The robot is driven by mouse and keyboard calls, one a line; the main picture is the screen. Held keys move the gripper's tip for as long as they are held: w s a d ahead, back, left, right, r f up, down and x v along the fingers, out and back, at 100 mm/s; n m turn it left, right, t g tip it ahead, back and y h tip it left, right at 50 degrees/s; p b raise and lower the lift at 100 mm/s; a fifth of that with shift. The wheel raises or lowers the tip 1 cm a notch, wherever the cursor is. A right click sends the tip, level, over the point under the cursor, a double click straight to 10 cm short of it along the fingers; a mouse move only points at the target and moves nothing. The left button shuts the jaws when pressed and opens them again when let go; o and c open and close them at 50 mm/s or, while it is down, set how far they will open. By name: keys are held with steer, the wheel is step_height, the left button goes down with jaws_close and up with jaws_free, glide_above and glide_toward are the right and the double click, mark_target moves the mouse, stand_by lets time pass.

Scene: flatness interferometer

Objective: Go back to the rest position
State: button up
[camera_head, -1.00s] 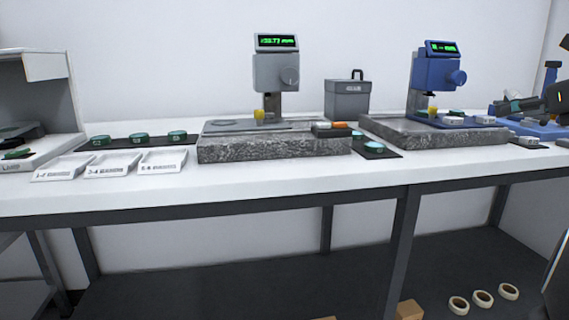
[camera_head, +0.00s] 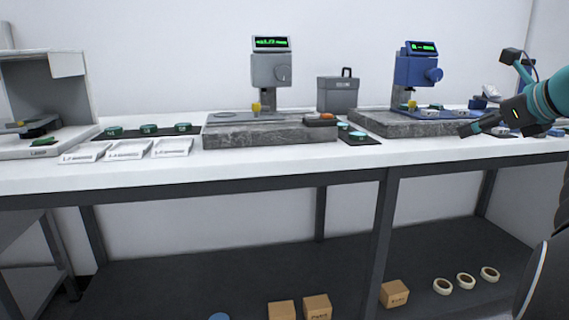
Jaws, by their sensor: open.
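My gripper (camera_head: 468,130) is at the right of the head view, above the right part of the white bench (camera_head: 250,169). It is open, and I see nothing between its fingers. Its dark fingers point left, close in the picture to the right granite base (camera_head: 400,126); I cannot tell how far apart they are. My teal arm comes in from the right edge and hides part of the bench end.
A grey gauge (camera_head: 271,68) and a blue gauge (camera_head: 415,66) stand on granite bases. White trays (camera_head: 127,151) and teal round pieces lie at the left. A grey box (camera_head: 338,94) stands behind. Cartons (camera_head: 395,294) and tape rolls (camera_head: 466,281) lie below.

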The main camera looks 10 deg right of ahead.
steer(key=s+a+f+n+g, duration=0.2)
steer(key=a+f+n, duration=0.4)
steer(key=a, duration=0.4)
steer(key=s+a+f+n+g, duration=0.25)
steer(key=a+f+n, duration=0.4)
steer(key=a, duration=0.35)
steer(key=s+a+f+n+g+p, duration=0.1)
steer(key=s+a+f+n, duration=0.4)
steer(key=s+f+n, duration=0.2)
steer(key=s+a+f+n+g+h, duration=0.1)
steer(key=s+a+f+n, duration=0.4)
steer(key=s+f+n, duration=0.3)
steer(key=n, duration=0.3)
steer(key=shift+s+a+f+p, duration=0.15)
steer(key=shift+f+p, duration=0.15)
steer(key=shift+p, duration=0.1)
